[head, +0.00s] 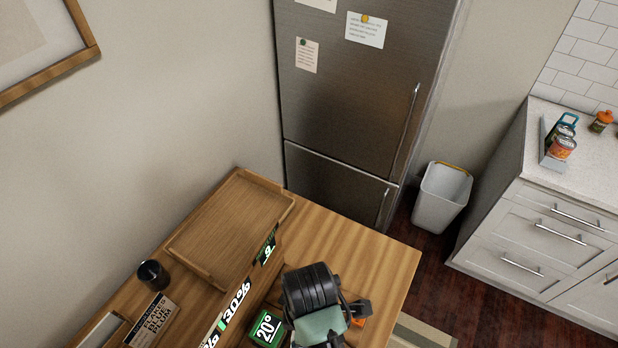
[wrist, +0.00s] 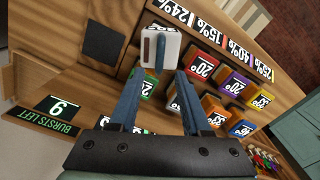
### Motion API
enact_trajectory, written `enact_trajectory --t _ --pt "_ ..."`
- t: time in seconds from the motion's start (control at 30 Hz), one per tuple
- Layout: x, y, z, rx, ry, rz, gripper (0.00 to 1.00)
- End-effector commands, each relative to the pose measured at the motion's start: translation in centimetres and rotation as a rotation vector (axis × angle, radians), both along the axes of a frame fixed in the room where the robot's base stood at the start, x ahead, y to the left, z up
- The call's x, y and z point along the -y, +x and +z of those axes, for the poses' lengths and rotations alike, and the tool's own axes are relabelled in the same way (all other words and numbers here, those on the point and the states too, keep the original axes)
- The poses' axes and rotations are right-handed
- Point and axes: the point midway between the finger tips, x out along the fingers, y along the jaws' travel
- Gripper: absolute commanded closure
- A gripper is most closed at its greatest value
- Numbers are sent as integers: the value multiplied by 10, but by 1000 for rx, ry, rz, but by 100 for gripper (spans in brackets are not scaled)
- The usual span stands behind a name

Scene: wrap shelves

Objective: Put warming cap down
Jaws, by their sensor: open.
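In the wrist view my gripper (wrist: 159,78) is open, with its two blue-grey fingers apart and nothing held between them. A white block with a blue-grey knob (wrist: 168,45) lies just beyond the fingertips; it may be the warming cap, but I cannot tell for sure. Several coloured degree-marked blocks are beside it, among them a red one (wrist: 203,66), a purple one (wrist: 234,83) and a green one (wrist: 148,85) partly behind a finger. In the head view my wrist hides the fingertips; a green 20° block (head: 266,328) shows beside it.
A wooden tray (head: 225,225) lies on the wooden unit, with a dark jar (head: 152,275) near its left end. Percent labels (wrist: 197,28) run along a wooden edge. A "bursts left" sign (wrist: 55,112) shows 9. The unit's top right of the tray is clear.

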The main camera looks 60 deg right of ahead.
Motion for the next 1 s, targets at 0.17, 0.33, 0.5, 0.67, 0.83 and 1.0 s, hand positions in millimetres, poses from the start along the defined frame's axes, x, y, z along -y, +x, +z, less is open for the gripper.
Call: enact_trajectory --t 0.17,0.33,0.5,0.67,0.83,1.0 --pt "1 1 23 2 -1 0 52" --pt "0 0 31 0 0 0 52" --pt "0 0 31 1 -1 0 52" --pt "8 37 52 116 -73 -24 52" --pt "15 146 145 538 -227 -122 52" --pt "-17 233 293 1081 -229 -226 52"
